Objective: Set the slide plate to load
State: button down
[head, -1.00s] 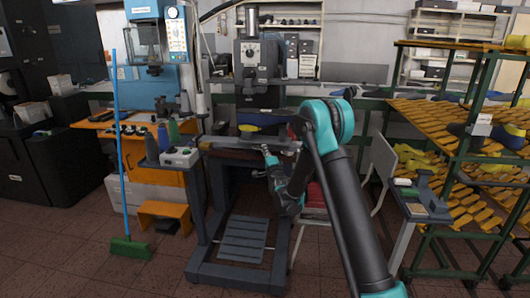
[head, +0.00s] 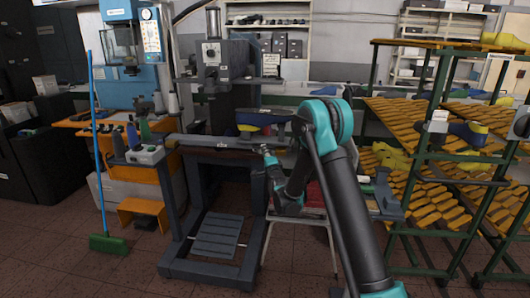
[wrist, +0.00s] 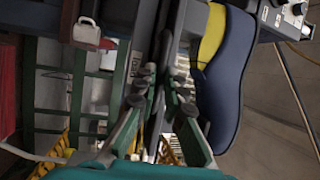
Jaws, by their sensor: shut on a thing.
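A blue and yellow shoe last (head: 268,118) lies on the slide plate at the right part of the machine's long dark rail (head: 215,142). The last also shows in the wrist view (wrist: 222,95), just right of the fingers. The grey slide plate (wrist: 192,18) runs beside it there. My gripper (head: 266,152) is at the front of the rail, below the last. In the wrist view its fingers (wrist: 160,85) are closed on a narrow dark part, seemingly the plate's handle. The fingers hide most of that part.
The machine head (head: 212,52) stands above the rail's left part. A grey control box (head: 146,154) is at the rail's left end. A green-framed rack (head: 425,150) with yellow slats stands to the right. A broom (head: 97,150) is at the left.

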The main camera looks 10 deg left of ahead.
jog(key=shift+d+f, duration=0.1)
jog(key=shift+d, duration=0.15)
jog(key=c, duration=1.6)
grip_release()
jog(key=shift+d, duration=0.1)
jog(key=shift+s, duration=0.1)
jog(key=v, duration=0.7)
jog(key=shift+s, duration=0.2)
